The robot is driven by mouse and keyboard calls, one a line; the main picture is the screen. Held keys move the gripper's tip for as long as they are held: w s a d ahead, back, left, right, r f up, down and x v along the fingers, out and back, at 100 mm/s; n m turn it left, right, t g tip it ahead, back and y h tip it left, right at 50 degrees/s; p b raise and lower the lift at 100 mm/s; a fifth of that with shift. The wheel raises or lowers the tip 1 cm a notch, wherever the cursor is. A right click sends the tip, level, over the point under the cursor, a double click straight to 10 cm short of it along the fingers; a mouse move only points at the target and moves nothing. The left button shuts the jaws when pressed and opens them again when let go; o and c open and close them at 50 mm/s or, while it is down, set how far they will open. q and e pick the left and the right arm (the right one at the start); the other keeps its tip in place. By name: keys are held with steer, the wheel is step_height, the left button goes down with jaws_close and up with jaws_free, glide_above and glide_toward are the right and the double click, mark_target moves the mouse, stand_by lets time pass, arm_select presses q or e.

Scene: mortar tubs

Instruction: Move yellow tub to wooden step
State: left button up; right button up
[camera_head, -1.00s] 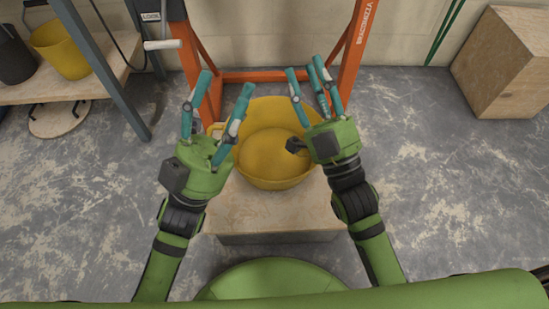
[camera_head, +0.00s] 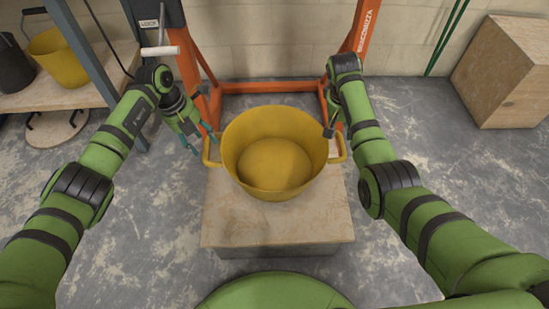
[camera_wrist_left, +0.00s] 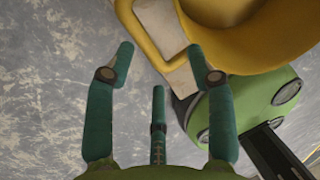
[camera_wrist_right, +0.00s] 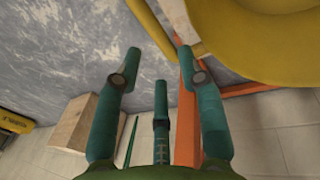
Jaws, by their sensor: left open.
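The yellow tub (camera_head: 274,165) stands upright on a low wooden block (camera_head: 277,224) in the middle of the head view, with a loop handle on each side. My left gripper (camera_head: 205,141) is open beside the tub's left handle (camera_head: 210,155). In the left wrist view its spread fingers (camera_wrist_left: 160,56) are close to that handle (camera_wrist_left: 150,45); I cannot tell if they touch it. My right gripper is mostly hidden behind its arm in the head view. In the right wrist view its fingers (camera_wrist_right: 160,55) are spread and empty, close to the right handle (camera_wrist_right: 150,22).
An orange metal frame (camera_head: 270,86) stands just behind the tub. At the left, a shelf (camera_head: 60,90) carries another yellow tub (camera_head: 60,62) and a dark bucket (camera_head: 12,65). A larger wooden box (camera_head: 503,75) stands at the back right. Floor right of the block is clear.

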mark_target(204, 151)
arm_select(q)
steer(key=shift+w+a+r+y, duration=0.1)
steer(key=shift+w+a+y, duration=0.1)
steer(key=shift+a, duration=0.25)
steer(key=shift+w+a+r+y, duration=0.1)
steer(key=shift+a+y, duration=0.1)
steer(key=shift+a, duration=0.25)
arm_select(e)
steer(key=shift+s+r+g, duration=0.15)
steer(key=shift+s+g, duration=0.15)
steer(key=shift+s, duration=0.05)
arm_select(q)
steer(key=shift+f, duration=0.1)
steer(key=shift+d+f, duration=0.25)
steer(key=shift+f, duration=0.9)
steer(key=shift+d+f, duration=0.25)
steer(key=shift+f, duration=0.9)
steer(key=shift+d+f, duration=0.25)
steer(key=shift+f, duration=0.9)
arm_select(e)
steer(key=shift+x, duration=3.6)
arm_select(q)
steer(key=c, duration=0.9)
arm_select(e)
jaws_close()
arm_select(q)
jaws_close()
arm_select(e)
steer(key=shift+r, duration=0.1)
